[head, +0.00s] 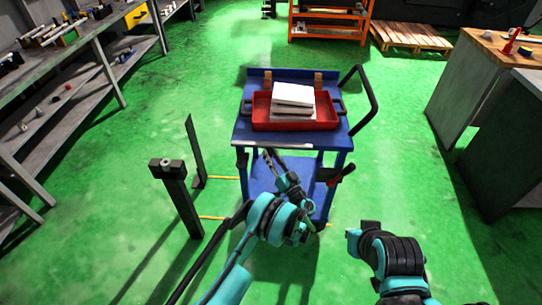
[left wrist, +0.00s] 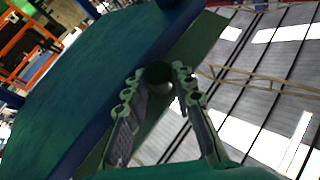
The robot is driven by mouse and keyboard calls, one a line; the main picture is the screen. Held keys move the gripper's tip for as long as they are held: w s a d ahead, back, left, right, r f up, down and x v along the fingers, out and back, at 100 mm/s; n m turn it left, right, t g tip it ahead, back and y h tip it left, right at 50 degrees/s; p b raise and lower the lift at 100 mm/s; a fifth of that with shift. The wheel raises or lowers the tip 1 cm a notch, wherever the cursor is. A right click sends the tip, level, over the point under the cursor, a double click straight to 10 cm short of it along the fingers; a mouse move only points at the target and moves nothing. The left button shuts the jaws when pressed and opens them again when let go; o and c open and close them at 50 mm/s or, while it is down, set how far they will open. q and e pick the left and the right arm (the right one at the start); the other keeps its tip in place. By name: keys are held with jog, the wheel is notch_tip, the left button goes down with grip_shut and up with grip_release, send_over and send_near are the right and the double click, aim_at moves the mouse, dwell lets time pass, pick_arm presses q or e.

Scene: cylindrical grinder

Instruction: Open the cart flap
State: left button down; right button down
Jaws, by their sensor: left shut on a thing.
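The blue cart (head: 243,133) stands ahead of me, with a red tray (head: 262,115) of stacked white blocks on its top. My left gripper (head: 270,157) reaches up to the near edge of the cart top. In the left wrist view, my left gripper's two fingers (left wrist: 157,80) close around a dark round piece (left wrist: 158,72) beside a broad blue-green panel (left wrist: 85,90). That panel seems to be part of the cart, seen from below. I cannot tell the flap's outline or angle.
A black handle (head: 372,95) juts from the cart's right side. A dark post (head: 181,200) stands left of my left arm. A workbench (head: 105,60) lines the left, and a cabinet (head: 475,80) stands at right. Green floor between cart and cabinet is clear.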

pick_arm(q)
jog(key=c, duration=1.3)
grip_release()
jog(key=shift+o, duration=0.2)
jog(key=v, duration=0.7)
jog(key=shift+s, duration=0.2)
jog(key=shift+d+f, duration=0.1)
